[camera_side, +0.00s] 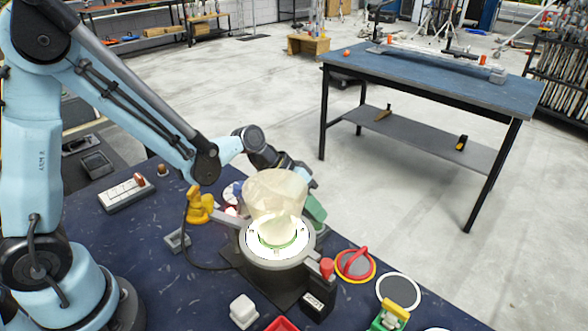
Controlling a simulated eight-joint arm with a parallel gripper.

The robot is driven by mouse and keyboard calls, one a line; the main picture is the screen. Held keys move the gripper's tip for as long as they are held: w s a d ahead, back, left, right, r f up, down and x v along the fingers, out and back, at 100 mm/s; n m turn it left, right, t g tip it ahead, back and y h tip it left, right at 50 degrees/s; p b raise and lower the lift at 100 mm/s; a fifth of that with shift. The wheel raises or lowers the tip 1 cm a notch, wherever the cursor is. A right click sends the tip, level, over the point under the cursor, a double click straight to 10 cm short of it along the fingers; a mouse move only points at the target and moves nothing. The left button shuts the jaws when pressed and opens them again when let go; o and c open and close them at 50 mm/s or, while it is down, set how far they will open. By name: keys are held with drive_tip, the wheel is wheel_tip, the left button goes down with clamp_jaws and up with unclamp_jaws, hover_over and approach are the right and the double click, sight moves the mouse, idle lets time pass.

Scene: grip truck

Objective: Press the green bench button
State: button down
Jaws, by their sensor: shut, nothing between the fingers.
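My gripper (303,182) is at the end of the pale blue arm, just behind a cloudy, see-through cup-shaped piece (275,188). Its fingertips are mostly hidden by that piece; it is shut, with nothing seen in it. The cup sits on a round grey device (280,257) with a brightly lit, green-tinged ring. A green part (314,209) shows beside the cup, just below my gripper; I cannot tell whether it is the green button. Another green piece with a yellow top (392,317) is at the bench's front right. No green button shows clearly.
On the dark blue bench (115,240) are a yellow cabled part (199,206), a red-topped post (326,268), a red-handled round part (355,263), a white disc (398,290) and a white block (243,310). The bench's left middle is fairly clear. Another table (440,75) stands behind.

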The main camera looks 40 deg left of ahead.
sight(313, 222)
drive_tip(key=shift+r, duration=3)
drive_tip(key=s+a+r+t+y, duration=0.1)
drive_tip(key=s+a+r+y, duration=0.1)
drive_tip(key=s+a, duration=0.3)
drive_tip(key=s+a+r+n+t+y, duration=0.1)
drive_tip(key=s+a+r+y, duration=0.1)
drive_tip(key=s+a, duration=0.4)
drive_tip(key=shift+s+y, duration=0.55)
drive_tip(key=shift+y, duration=0.25)
drive_tip(key=c, duration=1.8)
unclamp_jaws()
drive_tip(key=shift+c, duration=0.2)
